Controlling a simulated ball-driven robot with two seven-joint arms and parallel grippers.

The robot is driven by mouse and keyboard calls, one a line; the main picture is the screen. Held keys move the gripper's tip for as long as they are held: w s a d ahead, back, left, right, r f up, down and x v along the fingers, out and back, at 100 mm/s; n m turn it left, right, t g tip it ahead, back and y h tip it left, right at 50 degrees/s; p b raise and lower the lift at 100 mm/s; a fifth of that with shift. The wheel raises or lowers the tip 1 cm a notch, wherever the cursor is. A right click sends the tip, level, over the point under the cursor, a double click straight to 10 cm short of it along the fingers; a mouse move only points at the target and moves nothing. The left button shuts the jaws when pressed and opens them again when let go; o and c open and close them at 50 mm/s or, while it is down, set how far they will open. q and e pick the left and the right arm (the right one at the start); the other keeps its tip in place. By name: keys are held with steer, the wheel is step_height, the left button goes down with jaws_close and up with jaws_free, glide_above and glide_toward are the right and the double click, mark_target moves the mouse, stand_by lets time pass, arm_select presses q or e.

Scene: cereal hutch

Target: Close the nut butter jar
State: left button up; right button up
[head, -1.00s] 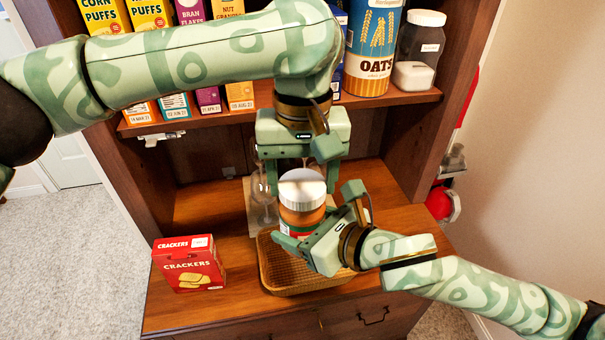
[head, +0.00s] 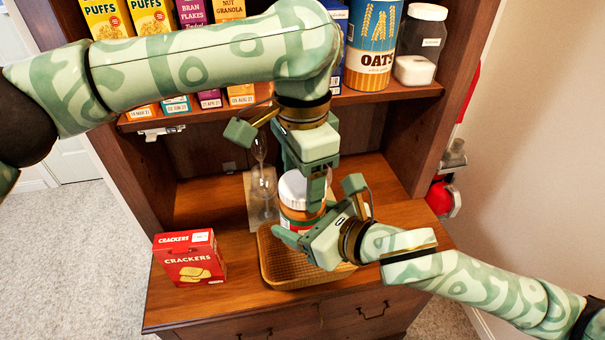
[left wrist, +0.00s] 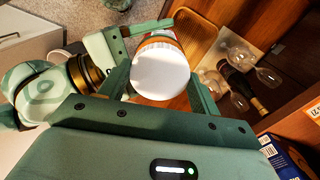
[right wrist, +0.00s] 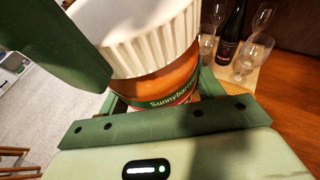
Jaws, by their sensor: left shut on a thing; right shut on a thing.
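The nut butter jar (head: 298,218) stands upright over the wicker tray, with an orange body and green label. Its white ribbed lid (head: 293,186) sits on top, level as far as I can see; whether it is seated on the thread cannot be told. My left gripper (head: 304,187) comes down from above and is shut on the lid, one finger on each side in the left wrist view (left wrist: 160,85). My right gripper (head: 312,216) is shut on the jar body from the right, below the lid. The label also shows in the right wrist view (right wrist: 170,102).
The wicker tray (head: 285,283) lies on the hutch counter under the jar. A red crackers box (head: 190,260) stands to its left. Glasses (head: 263,183) and a dark bottle (right wrist: 230,35) stand behind on a board. Cereal boxes and an oats canister (head: 370,55) fill the shelf above.

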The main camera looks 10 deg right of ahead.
arm_select(q)
steer(key=m, duration=0.6)
steer(key=shift+w+m, duration=0.1)
steer(key=shift+m, duration=0.3)
steer(key=m, duration=0.9)
steer(key=shift+w+m, duration=0.1)
steer(key=shift+m, duration=0.3)
steer(key=m, duration=0.3)
steer(key=shift+m, duration=0.3)
steer(key=m, duration=0.6)
steer(key=shift+d, duration=0.1)
steer(key=m, duration=1.3)
steer(key=shift+m, duration=0.4)
steer(key=o, duration=1)
